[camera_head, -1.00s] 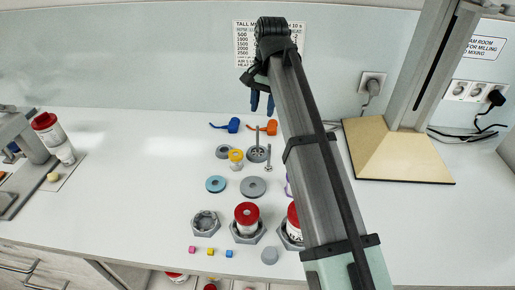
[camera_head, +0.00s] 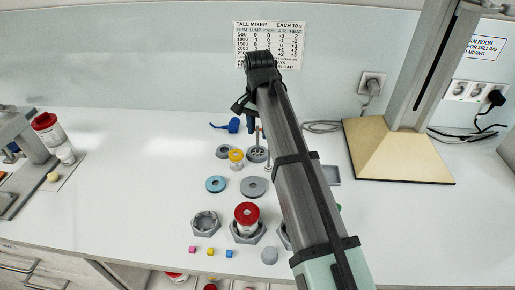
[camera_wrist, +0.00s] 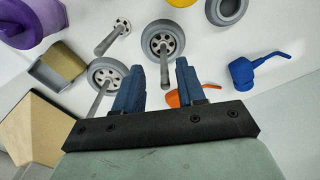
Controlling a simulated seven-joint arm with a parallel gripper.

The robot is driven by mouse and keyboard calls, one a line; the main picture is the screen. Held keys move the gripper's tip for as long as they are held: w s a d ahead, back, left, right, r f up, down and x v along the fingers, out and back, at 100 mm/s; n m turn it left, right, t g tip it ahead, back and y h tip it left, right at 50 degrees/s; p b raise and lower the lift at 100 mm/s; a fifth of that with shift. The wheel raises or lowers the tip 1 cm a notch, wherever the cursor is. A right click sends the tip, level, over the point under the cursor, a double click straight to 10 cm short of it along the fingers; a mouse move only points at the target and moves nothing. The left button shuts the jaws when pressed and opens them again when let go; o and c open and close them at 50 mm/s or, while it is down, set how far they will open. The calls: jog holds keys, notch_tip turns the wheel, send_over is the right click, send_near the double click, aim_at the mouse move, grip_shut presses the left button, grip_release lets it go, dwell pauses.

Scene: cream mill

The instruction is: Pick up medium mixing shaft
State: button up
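Three mixing shafts show in the wrist view, each a grey rod rising from a round perforated head. One has a wide head (camera_wrist: 154,32), and its rod runs between my fingers in the picture. Another wide-headed shaft (camera_wrist: 105,66) is left of it, partly behind my left finger. A small-headed shaft (camera_wrist: 105,46) is farther up. I cannot tell surely which is the medium one. In the head view one wide-headed shaft (camera_head: 254,156) stands upright, partly behind my arm. My gripper (camera_wrist: 160,66) is open, its blue fingers apart and touching nothing that I can see.
Orange (camera_wrist: 185,97) and blue (camera_wrist: 245,72) bent-nozzle tools lie beside the shafts. A beige stand base (camera_head: 390,150) is at the right.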

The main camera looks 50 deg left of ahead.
send_over(257, 153)
jog(key=shift+w+a+f, duration=0.1)
jog(key=shift+w+f, duration=0.05)
jog(key=shift+f, duration=2.4)
jog(key=shift+c, duration=0.5)
grip_shut()
